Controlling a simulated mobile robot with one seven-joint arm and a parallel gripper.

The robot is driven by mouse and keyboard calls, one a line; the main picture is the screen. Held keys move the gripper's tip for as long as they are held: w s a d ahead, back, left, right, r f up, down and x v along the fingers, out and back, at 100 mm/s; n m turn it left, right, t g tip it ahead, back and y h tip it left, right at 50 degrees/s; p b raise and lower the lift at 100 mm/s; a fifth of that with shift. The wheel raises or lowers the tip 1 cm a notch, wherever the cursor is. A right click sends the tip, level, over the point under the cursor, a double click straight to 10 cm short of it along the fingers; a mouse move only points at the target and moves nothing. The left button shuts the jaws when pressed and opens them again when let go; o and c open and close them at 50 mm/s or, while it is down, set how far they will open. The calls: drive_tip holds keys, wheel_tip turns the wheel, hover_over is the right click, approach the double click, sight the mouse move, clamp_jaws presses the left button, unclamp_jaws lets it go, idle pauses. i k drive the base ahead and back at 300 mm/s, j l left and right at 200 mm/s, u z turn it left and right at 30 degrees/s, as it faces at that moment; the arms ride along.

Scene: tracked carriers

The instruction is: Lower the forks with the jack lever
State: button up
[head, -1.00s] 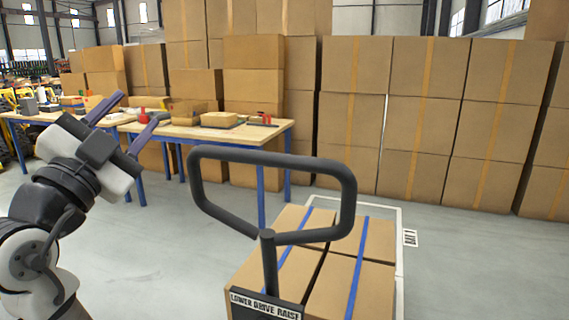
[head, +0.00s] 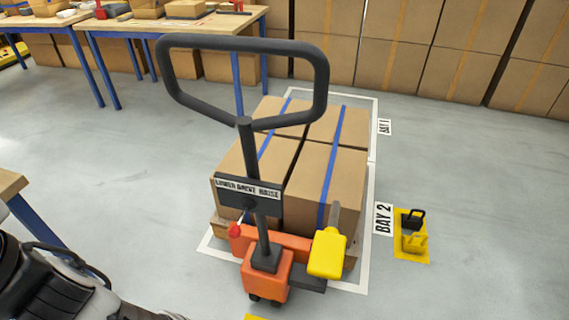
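An orange pallet jack (head: 267,272) stands in the middle of the head view, with a black loop handle (head: 318,95) upright above it. A dark plate (head: 248,190) on the handle's post reads "LOWER DRIVE RAISE". A small red knob (head: 235,230) shows to the left of the post, below the plate; I cannot tell whether it belongs to the jack lever. A yellow piece (head: 327,254) sits at the jack's right. Brown boxes (head: 320,175) with blue straps stand behind the post on a pallet; the forks are hidden. My gripper is out of view; only my arm shows at bottom left.
White floor lines (head: 372,180) frame the load, with "BAY 2" (head: 383,218) at its right. A yellow pad (head: 411,250) with a black and a yellow item lies further right. A table corner (head: 10,184) juts in at left. Stacked boxes (head: 420,50) line the back.

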sight(235, 232)
drive_tip(key=k+z, duration=0.1)
drive_tip(key=k, duration=0.8)
